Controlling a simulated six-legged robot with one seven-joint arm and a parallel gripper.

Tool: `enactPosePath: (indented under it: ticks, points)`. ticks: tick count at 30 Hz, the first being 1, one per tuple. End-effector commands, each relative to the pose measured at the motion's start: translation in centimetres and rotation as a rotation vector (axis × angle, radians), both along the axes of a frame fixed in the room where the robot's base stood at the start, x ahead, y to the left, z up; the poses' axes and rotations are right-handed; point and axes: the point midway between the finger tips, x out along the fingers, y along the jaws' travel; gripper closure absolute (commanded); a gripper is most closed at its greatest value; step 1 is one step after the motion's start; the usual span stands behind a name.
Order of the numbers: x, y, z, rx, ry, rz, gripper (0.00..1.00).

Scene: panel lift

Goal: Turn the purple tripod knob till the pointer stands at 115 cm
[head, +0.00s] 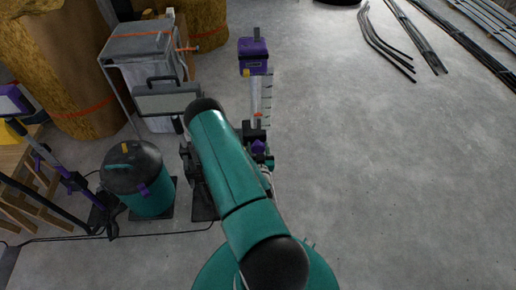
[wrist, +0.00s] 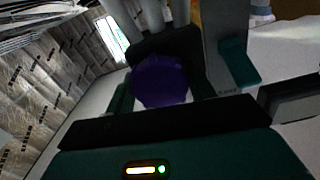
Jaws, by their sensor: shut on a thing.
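The purple tripod knob (wrist: 160,82) fills the middle of the wrist view, and my gripper (wrist: 163,90) is shut on it. In the head view the knob (head: 258,146) shows small at the foot of the mast, just right of my arm. The tripod mast (head: 255,95) stands upright with a purple device (head: 253,56) on top. A pale scale (head: 267,95) with dark marks runs along its right side. A small orange mark (head: 257,116) near the lower part may be the pointer. The numbers are too small to read. My arm hides the tripod's lower left.
A teal canister with a black top (head: 145,180) stands left of my arm. A grey framed cart (head: 148,45) and a panel lamp (head: 168,100) are behind it. Cables lie on the floor at left.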

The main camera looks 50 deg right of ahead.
Motion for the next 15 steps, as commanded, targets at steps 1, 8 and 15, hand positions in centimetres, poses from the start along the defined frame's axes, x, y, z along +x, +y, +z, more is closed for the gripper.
enactPosePath:
  ticks: [1,8,15]
  points:
    - [-0.03,0.00,0.05,0.028,-0.035,0.000,0.68]
    - [-0.03,-0.02,0.06,0.173,-0.200,-0.001,0.68]
    - [-0.01,0.00,0.07,0.323,-0.371,0.000,0.68]
